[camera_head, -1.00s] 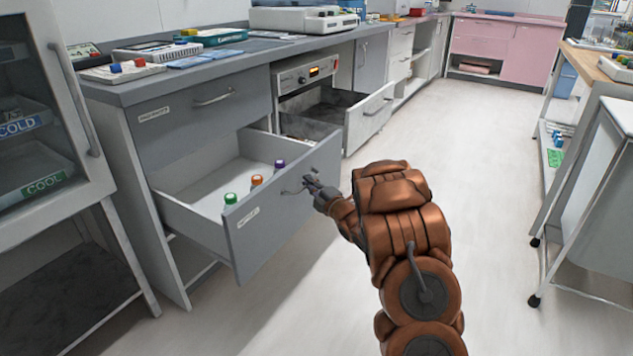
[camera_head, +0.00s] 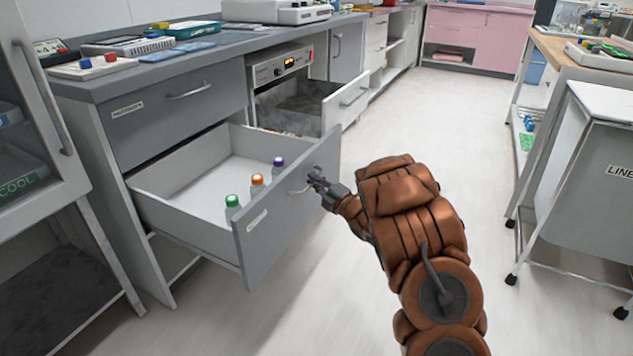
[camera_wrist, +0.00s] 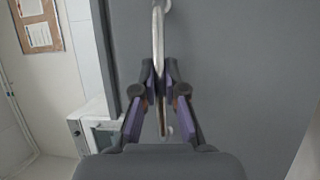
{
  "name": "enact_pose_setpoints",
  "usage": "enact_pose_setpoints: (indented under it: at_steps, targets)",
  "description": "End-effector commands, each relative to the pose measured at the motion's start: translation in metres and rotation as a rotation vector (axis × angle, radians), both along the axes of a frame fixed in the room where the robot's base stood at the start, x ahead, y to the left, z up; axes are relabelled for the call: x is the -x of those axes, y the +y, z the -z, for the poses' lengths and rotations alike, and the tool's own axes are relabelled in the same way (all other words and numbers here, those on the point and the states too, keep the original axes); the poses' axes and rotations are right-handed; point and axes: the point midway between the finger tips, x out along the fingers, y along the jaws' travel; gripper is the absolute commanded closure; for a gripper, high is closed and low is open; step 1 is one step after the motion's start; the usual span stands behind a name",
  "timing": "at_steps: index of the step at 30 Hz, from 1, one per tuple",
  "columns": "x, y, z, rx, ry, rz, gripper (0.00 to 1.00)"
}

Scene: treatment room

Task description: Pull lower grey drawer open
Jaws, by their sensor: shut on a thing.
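The lower grey drawer (camera_head: 275,222) is pulled well out of the grey cabinet in the head view. Bottles with green, orange and purple caps (camera_head: 257,180) stand inside it, near its front. My gripper (camera_head: 318,182) is at the drawer's outer face, shut on its curved metal handle (camera_head: 300,190). In the wrist view the handle (camera_wrist: 158,50) runs between the two fingers of my gripper (camera_wrist: 160,82), with the grey drawer front (camera_wrist: 240,70) behind it. The upper grey drawer (camera_head: 180,110) is shut.
A white drawer (camera_head: 347,103) beyond, under an oven-like unit (camera_head: 283,66), also stands open. A glass-doored cabinet (camera_head: 30,150) is at the left. A wheeled cart (camera_head: 590,170) is at the right. The floor (camera_head: 430,150) between is clear.

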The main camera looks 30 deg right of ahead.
Motion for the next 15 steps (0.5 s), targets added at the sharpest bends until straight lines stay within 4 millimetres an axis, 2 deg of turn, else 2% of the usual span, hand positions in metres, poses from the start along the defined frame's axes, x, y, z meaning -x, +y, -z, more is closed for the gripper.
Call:
enact_pose_setpoints:
  at_steps: [1,8,15]
  targets:
    - [0.0,-0.0012,-0.0003,0.0,-0.001,0.002,0.89]
    - [0.0002,-0.001,-0.0002,0.0,-0.001,0.002,0.65]
    - [0.0003,-0.0012,-0.0001,0.0,0.0,0.002,0.64]
